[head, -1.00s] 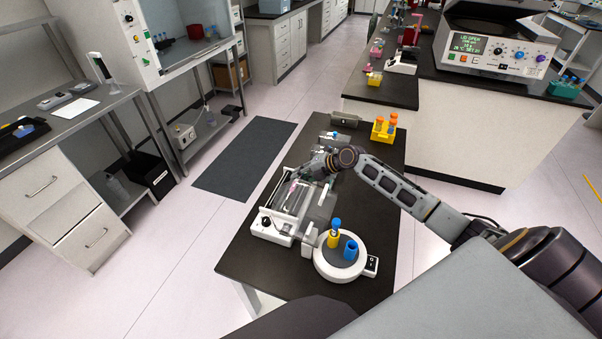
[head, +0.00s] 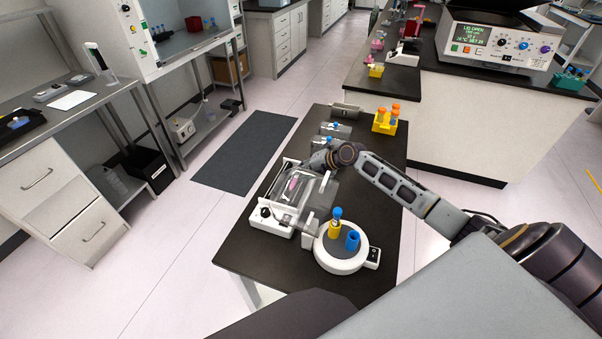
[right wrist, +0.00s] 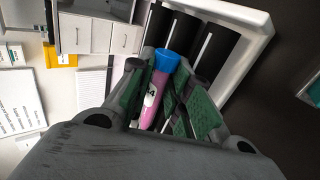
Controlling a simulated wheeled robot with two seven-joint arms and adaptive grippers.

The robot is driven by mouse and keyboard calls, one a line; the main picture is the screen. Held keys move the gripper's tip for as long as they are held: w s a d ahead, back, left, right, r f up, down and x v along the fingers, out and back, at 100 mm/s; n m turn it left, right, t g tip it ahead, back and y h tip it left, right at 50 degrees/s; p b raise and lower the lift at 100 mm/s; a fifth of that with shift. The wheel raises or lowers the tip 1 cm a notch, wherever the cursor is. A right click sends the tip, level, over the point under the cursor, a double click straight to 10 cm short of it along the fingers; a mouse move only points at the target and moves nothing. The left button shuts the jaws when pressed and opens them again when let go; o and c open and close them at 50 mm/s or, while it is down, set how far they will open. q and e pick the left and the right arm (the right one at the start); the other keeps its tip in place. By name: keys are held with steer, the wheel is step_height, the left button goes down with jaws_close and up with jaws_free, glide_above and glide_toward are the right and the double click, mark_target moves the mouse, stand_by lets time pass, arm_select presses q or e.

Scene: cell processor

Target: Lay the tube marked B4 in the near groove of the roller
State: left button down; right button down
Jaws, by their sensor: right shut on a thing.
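My right gripper (right wrist: 168,98) is shut on a tube (right wrist: 157,88) with a blue cap and pink body. A white label with a "4" shows on it; the rest of the mark is hidden by a finger. The roller (right wrist: 262,28) shows behind the fingertips, with black rollers in a white frame. In the head view the roller (head: 268,219) stands on the dark table, and my right gripper (head: 312,165) is at its far right side. A pink patch above its rollers looks like the held tube. I cannot tell how high the tube is. My left gripper is out of view.
A round white device (head: 340,262) with a yellow tube and a blue one stands in front of the roller. A yellow rack (head: 384,125) with orange-capped tubes stands at the table's far right. Small grey holders with blue-capped items (head: 336,126) stand behind the roller.

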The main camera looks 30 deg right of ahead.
steer(key=shift+f, duration=0.1)
steer(key=c, duration=1.3)
jaws_free()
steer(key=shift+s, duration=0.1)
steer(key=shift+o, duration=0.3)
steer(key=shift+s+f, duration=0.1)
steer(key=shift+f, duration=0.1)
steer(key=shift+v, duration=0.8)
steer(key=v, duration=1)
steer(key=shift+r, duration=0.3)
steer(key=shift+d, duration=0.1)
